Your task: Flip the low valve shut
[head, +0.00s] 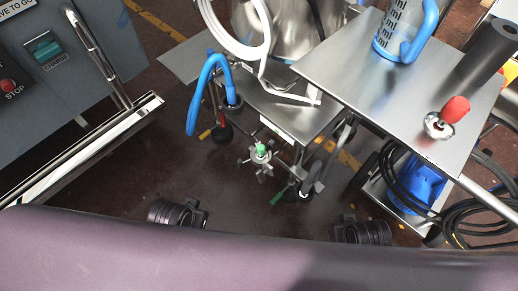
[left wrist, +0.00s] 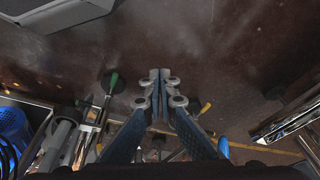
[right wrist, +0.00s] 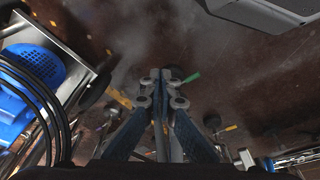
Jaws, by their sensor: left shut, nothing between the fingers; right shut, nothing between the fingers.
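Two low levers show under the steel cart in the head view: a green lever (head: 281,193) at the foot of a pipe, and a yellow lever (head: 206,133) beside the blue hose. I cannot tell which is the low valve. The green lever (left wrist: 113,82) is left of my left gripper (left wrist: 160,76), and the yellow lever (left wrist: 205,108) is to its right. My right gripper (right wrist: 160,76) has the green lever (right wrist: 191,77) just to its right and the yellow lever (right wrist: 231,127) farther right. Both grippers are shut and empty, apart from the levers.
A steel cart (head: 345,75) with a blue-handled jug (head: 396,30) stands at right. A green-topped fitting (head: 260,153) sits between the levers. A blue hose (head: 193,100) hangs at left, near a grey control cabinet (head: 50,100). Black cables (head: 480,185) coil at right.

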